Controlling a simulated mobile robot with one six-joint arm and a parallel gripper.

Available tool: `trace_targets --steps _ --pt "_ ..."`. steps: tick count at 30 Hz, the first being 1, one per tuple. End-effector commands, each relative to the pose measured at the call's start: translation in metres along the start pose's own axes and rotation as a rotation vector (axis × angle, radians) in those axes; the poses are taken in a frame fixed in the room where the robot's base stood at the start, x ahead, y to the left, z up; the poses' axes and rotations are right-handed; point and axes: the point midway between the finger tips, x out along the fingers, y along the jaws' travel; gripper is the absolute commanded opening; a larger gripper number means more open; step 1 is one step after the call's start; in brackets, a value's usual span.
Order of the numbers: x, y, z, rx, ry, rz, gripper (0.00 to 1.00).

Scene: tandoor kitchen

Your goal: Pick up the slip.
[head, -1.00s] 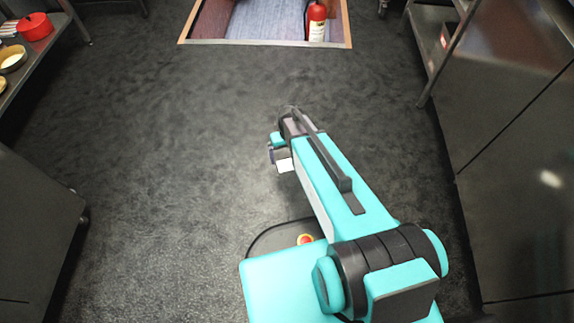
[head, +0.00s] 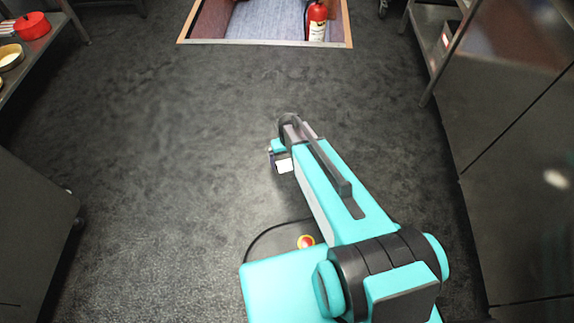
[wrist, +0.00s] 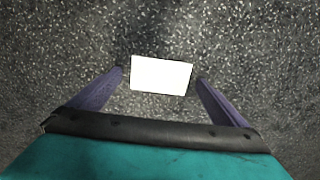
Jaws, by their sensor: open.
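The slip (wrist: 161,75) is a small plain white rectangle. In the wrist view it lies between the tips of my gripper's (wrist: 161,78) two purple fingers, with a narrow gap on each side. The fingers are spread and hold nothing. In the head view the slip (head: 284,166) shows as a small white patch at the lower left of my arm's far end, where my gripper is mostly hidden by the arm. Dark speckled floor surrounds the slip in the wrist view; I cannot tell how high the fingers are above it.
Dark floor (head: 150,130) is open ahead and to the left. A fire extinguisher (head: 316,20) stands by a framed floor area (head: 265,42) at the back. Steel cabinets (head: 520,180) line the right. A shelf with a red pot (head: 33,27) and a steel unit (head: 32,225) stand on the left.

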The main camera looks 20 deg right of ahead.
Motion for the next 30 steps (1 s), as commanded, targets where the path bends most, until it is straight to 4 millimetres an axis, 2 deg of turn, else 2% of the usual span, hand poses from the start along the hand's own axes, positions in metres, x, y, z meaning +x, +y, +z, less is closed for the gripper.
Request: trace_targets --steps 14,17,22,30 --pt "0.0014 -0.0002 -0.0002 0.000 0.000 0.000 0.97" --pt "0.0015 -0.0003 -0.0001 0.000 0.000 0.000 0.83" --pt "0.0016 -0.0004 0.0000 -0.001 0.000 0.000 0.55" --pt "0.0016 -0.0005 0.0000 -0.001 0.000 0.000 0.49"
